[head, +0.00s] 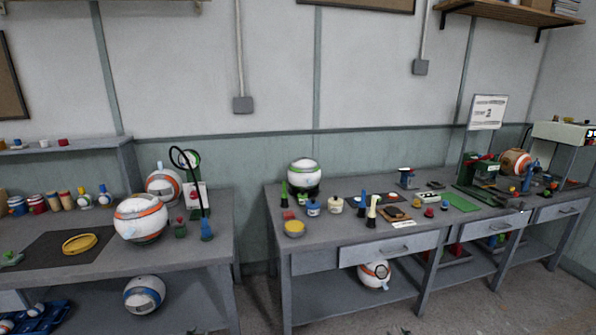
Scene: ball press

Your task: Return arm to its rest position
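Neither of my arms can be made out in the head view, and both grippers are out of sight. A white and orange ball (141,218) sits on the left workbench (110,262). Behind it, a green and white device (195,197) stands beside another white and orange ball (163,187). A white and green ball (304,174) rests on a dark stand on the right workbench (340,237). A green machine (481,171) and an orange and white ball (515,162) are farther right.
A yellow ring (79,244) lies on a dark mat. Small pots, bottles and tools crowd the right bench, including a yellow-topped tin (294,228). Balls lie on the lower shelves (144,294), (374,274). A floor gap separates the benches.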

